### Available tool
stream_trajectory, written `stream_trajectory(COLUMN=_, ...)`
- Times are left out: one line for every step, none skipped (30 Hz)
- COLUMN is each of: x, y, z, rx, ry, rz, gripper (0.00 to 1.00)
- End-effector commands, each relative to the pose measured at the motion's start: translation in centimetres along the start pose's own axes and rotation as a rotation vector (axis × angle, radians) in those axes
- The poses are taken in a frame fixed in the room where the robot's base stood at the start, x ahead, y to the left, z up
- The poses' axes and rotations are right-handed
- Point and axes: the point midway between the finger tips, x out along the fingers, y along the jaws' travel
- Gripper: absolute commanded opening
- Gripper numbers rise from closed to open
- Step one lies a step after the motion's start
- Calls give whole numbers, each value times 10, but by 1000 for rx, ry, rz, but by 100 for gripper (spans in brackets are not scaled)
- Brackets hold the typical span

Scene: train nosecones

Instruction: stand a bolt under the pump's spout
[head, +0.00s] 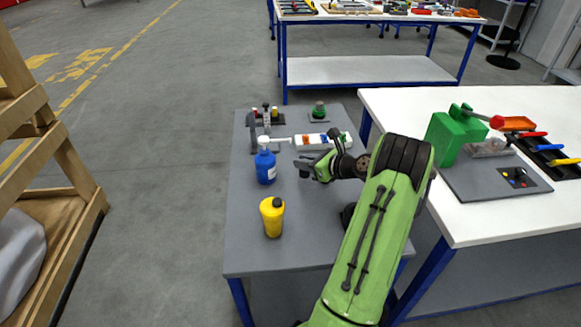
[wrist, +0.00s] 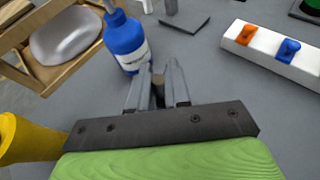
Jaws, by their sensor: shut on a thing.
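The pump is a blue bottle (head: 266,168) with a white label, standing upright on the grey table. A pale spout (head: 282,139) appears to reach right from its top. The bottle also shows in the wrist view (wrist: 124,42), where its top is cut off by the frame. My gripper (head: 306,167) is low over the table, to the right of the bottle and apart from it. In the wrist view its fingers (wrist: 158,88) are shut on a small dark, upright-looking piece, apparently a bolt (wrist: 158,92). Its lower end is hidden, so I cannot tell whether it touches the table.
A yellow bottle (head: 272,217) stands nearer on the same grey table (head: 250,250). A white block with orange and blue pieces (head: 328,139) lies behind my gripper. A green-topped item (head: 319,110) stands at the back. The table's front left is clear.

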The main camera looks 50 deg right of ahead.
Motion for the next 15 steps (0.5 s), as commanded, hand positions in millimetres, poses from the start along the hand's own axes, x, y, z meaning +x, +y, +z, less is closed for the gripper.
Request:
stream_trajectory(x=13, y=1, z=4, rx=-5, ry=-2, rz=4, gripper=0)
stream_trajectory(x=19, y=1, z=6, rx=-5, ry=-1, rz=3, gripper=0)
stream_trajectory(x=26, y=1, z=9, rx=-4, ry=-1, rz=3, gripper=0)
stream_trajectory(x=30, y=1, z=11, rx=-3, ry=-2, rz=3, gripper=0)
stream_trajectory(x=34, y=0, z=12, rx=-3, ry=-1, rz=2, gripper=0)
stream_trajectory(x=37, y=0, z=14, rx=-1, ry=0, rz=0, gripper=0)
stream_trajectory(x=39, y=0, z=15, rx=-1, ry=0, rz=0, gripper=0)
stream_trajectory(x=41, y=0, z=16, rx=-2, ry=-1, rz=0, gripper=0)
stream_trajectory(x=45, y=0, z=18, rx=-2, ry=-1, rz=1, gripper=0)
stream_trajectory(x=49, y=1, z=19, rx=-1, ry=-2, rz=2, gripper=0)
stream_trajectory(x=54, y=1, z=21, rx=-3, ry=-2, rz=2, gripper=0)
stream_trajectory(x=57, y=0, z=8, rx=2, ry=1, rz=1, gripper=0)
stream_trajectory(x=60, y=0, z=0, rx=3, ry=2, rz=2, gripper=0)
stream_trajectory(x=62, y=0, z=-6, rx=3, ry=2, rz=1, gripper=0)
stream_trajectory(x=65, y=0, z=-12, rx=3, ry=1, rz=0, gripper=0)
